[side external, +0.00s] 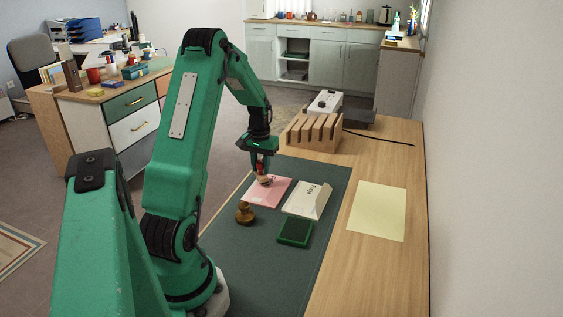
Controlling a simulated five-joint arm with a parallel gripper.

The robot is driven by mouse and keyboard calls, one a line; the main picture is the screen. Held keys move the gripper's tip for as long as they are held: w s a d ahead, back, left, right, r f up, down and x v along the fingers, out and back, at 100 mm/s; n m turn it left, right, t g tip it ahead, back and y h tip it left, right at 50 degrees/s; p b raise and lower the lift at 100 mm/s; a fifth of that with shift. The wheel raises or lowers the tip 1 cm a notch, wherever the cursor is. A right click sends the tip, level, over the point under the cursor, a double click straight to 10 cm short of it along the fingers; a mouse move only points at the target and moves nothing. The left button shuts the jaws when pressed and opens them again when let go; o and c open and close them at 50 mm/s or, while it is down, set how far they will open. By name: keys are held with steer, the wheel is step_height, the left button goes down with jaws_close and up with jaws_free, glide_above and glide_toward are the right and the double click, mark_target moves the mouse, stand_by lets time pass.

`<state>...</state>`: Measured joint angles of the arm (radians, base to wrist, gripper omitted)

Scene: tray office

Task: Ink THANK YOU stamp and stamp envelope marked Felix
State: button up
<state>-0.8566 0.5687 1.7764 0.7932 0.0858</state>
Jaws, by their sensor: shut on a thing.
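My gripper (262,170) points down at the far left part of the dark mat and is shut on a small stamp (264,179), mostly hidden by the fingers. The stamp is over the pink envelope (273,193); I cannot tell if it touches the paper. A white envelope (308,202) lies to the right, with small dark writing too small to read; the pink one's marking is also unreadable. A green ink pad (294,233) lies open on the mat nearer the camera. A brown round-handled stamp (245,213) stands to the left of it.
The dark mat (285,275) lies on a wooden desk (395,150). A pale yellow sheet (377,211) lies at its right. A slotted wooden rack (313,133) and a white device (325,103) stand behind the mat. The mat's near part is clear.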

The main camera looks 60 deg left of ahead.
steer(key=shift+f, duration=0.55)
stand_by(1.1)
steer(key=shift+r, duration=0.15)
steer(key=shift+r, duration=3.4)
steer(key=w+d+r+m, duration=0.2)
steer(key=w+d, duration=0.2)
steer(key=d, duration=0.4)
steer(key=w+d+r+m, duration=0.25)
steer(key=w+d, duration=0.25)
steer(key=d, duration=0.3)
steer(key=d+r+m, duration=0.2)
steer(key=d, duration=0.8)
steer(key=d+r+m, duration=0.2)
steer(key=d, duration=0.7)
steer(key=shift+w+d+r, duration=0.25)
steer(key=shift+d+r, duration=0.05)
steer(key=shift+d, duration=0.05)
steer(key=shift+a, duration=0.1)
